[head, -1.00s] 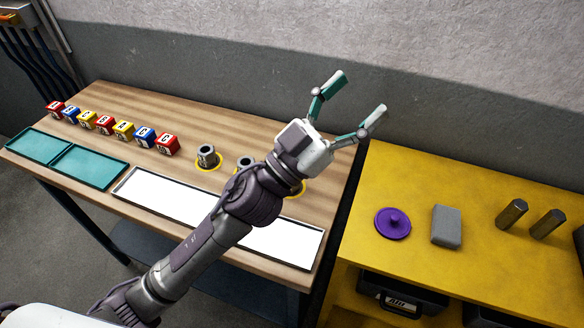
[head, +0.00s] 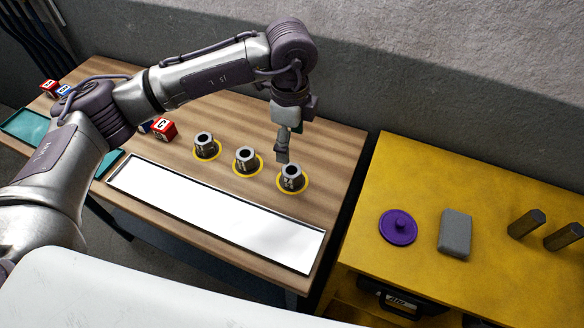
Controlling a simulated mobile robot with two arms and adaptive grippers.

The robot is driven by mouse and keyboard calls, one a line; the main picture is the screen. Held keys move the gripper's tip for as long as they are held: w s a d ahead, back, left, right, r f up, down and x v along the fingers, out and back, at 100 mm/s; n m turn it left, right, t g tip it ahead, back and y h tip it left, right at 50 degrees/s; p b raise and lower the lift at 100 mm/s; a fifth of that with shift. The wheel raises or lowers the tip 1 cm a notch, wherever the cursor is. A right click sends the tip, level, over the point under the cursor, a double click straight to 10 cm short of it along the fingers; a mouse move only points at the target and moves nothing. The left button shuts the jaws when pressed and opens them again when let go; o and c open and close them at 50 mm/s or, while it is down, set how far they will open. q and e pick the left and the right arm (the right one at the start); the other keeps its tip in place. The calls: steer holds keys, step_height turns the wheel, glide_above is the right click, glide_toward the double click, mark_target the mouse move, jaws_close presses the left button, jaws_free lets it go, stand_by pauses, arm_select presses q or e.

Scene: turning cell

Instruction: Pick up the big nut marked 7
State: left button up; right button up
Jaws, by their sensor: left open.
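Three grey big nuts stand upright on yellow rings on the wooden table: the left nut (head: 204,145), the middle nut (head: 246,160) and the right nut (head: 291,182). Dark marks show on their sides, but they are too small for me to read, so I cannot tell which is the 7. My left gripper (head: 283,158) points down, open and empty, just behind and above the right nut. One finger largely hides the other, and I cannot tell whether it touches the nut. My right gripper is out of view.
A white tray (head: 125,182) lies in front of the nuts. Lettered cubes, such as the red one (head: 164,130), and a teal tray (head: 28,126) are at left, partly behind my arm. The yellow bench (head: 385,180) at right holds a purple lidded disc (head: 398,227), a grey block (head: 455,232) and two dark posts.

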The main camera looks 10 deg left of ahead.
arm_select(q)
glide_above(292, 170)
step_height(292, 170, down, 5)
steer(key=shift+s+a+r+p, duration=0.1)
steer(key=shift+a+p, duration=0.05)
steer(key=shift+p, duration=0.3)
step_height(292, 170, down, 5)
steer(key=p, duration=0.2)
steer(key=shift+p, duration=0.3)
steer(key=c, duration=1.4)
